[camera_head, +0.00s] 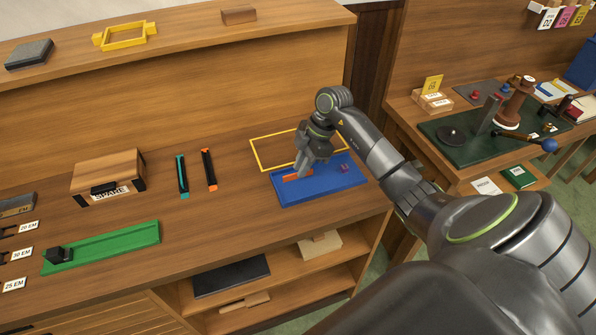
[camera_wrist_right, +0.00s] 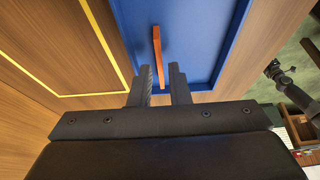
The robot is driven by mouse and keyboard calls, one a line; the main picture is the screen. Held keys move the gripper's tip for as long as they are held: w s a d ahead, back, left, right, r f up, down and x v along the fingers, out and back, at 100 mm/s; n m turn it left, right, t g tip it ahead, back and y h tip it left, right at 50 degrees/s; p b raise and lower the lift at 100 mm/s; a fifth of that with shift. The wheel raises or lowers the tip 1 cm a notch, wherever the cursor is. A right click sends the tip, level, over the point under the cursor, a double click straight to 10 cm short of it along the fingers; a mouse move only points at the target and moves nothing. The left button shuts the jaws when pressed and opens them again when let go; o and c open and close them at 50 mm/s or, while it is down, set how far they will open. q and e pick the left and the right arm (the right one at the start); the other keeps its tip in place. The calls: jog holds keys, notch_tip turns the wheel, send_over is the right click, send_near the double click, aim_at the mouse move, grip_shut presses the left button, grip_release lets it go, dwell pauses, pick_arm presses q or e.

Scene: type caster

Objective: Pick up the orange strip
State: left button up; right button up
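A plain orange strip (camera_head: 291,177) lies in the blue tray (camera_head: 345,183), under my right gripper (camera_head: 304,172). In the right wrist view the orange strip (camera_wrist_right: 157,45) runs away from me, its near end showing between the two fingertips. My right gripper (camera_wrist_right: 160,82) is open there, with a gap on each side of the strip. I cannot tell how far above the strip the fingertips are. A black strip with orange ends (camera_head: 209,170) lies on the bench farther left. My left gripper is not in view.
A small reddish piece (camera_head: 344,168) lies in the tray's right part. A yellow outline (camera_head: 262,152) is behind the tray. A teal-edged black strip (camera_head: 182,176), a wooden box (camera_head: 108,172) and a green channel (camera_head: 120,243) are to the left. Bare bench lies between.

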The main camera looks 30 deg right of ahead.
jog(key=shift+a+f, duration=0.25)
jog(key=shift+f, duration=0.4)
grip_shut()
